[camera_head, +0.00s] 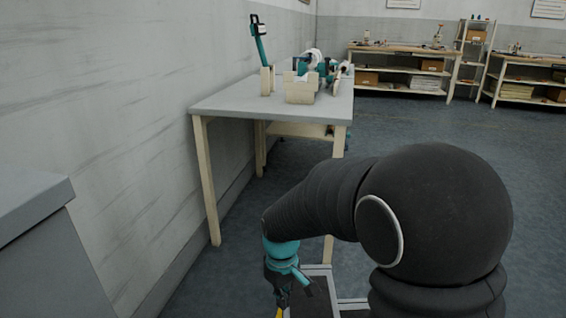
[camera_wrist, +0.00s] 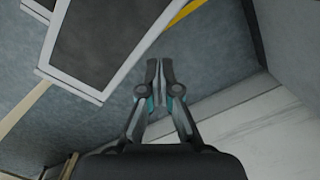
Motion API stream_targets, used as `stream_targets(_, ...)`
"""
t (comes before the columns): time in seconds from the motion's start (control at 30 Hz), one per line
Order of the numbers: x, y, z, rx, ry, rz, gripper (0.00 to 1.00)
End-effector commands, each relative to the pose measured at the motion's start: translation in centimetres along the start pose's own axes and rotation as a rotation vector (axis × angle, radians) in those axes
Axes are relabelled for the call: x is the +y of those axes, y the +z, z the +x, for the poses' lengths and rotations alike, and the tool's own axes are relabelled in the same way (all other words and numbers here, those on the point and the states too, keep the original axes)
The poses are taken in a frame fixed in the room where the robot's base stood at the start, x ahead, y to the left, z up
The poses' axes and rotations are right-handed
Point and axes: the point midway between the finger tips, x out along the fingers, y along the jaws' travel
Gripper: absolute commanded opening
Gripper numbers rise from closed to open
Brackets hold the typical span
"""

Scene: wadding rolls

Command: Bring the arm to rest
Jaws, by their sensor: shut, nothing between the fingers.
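My arm reaches forward and down from the lower right of the head view, with its black links bent. My gripper (camera_head: 281,296) hangs low at the end of it, pointing down, and its tips are cut off by the bottom edge. In the wrist view my gripper (camera_wrist: 159,66) is shut, its two dark fingertips side by side with nothing between them. It hangs above the blue-grey floor (camera_wrist: 112,112), apart from any object.
A grey cabinet (camera_head: 40,240) is at lower left. Shelving benches (camera_head: 400,70) line the back. Open floor (camera_head: 450,120) lies to the right.

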Motion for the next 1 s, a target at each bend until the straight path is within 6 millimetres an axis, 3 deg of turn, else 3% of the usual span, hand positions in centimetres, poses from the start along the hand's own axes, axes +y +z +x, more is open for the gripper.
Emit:
stream_targets(0.2,0.3,5.8,-4.6,0.073,0.020,0.246,0.00)
stream_targets(0.6,0.0,15.6,-10.3,0.249,0.062,0.564,0.00)
stream_targets(0.8,-0.5,19.8,-12.3,0.360,0.103,0.643,0.00)
stream_targets(1.0,-0.6,22.5,-14.5,0.471,0.153,0.700,0.00)
